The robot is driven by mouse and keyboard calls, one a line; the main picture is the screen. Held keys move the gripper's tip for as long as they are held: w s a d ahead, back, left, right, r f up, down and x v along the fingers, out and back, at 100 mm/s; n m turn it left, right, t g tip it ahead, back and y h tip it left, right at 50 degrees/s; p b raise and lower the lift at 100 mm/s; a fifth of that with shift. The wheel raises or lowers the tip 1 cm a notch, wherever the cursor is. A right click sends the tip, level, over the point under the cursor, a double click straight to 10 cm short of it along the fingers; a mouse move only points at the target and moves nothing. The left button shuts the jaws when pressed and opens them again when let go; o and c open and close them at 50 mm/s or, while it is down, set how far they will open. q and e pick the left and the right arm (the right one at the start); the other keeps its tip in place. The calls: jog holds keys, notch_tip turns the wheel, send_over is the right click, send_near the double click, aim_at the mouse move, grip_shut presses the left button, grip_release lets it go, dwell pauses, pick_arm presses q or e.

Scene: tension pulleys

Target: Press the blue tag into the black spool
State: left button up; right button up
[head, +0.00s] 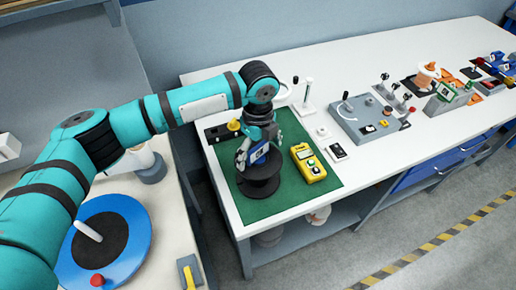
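The black spool (261,187) stands on a green mat (310,187) near the front left corner of the white table. My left gripper (254,166) points down right over the spool, close to its top. A small blue piece with a white face (259,153) shows at the gripper; it may be the blue tag, but I cannot tell whether the fingers hold it. The fingertips are small and partly lost against the dark spool, so their opening is unclear. My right gripper is not in view.
A yellow device (308,163) with buttons lies just right of the spool. A dark block with a yellow knob (234,125) is behind it. A grey control box (363,120) and other fixtures stand farther right. A blue disc (138,235) lies on the left table.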

pick_arm(q)
notch_tip(320, 180, up, 12)
jog(key=shift+r, duration=0.1)
dwell(0.6)
dwell(0.4)
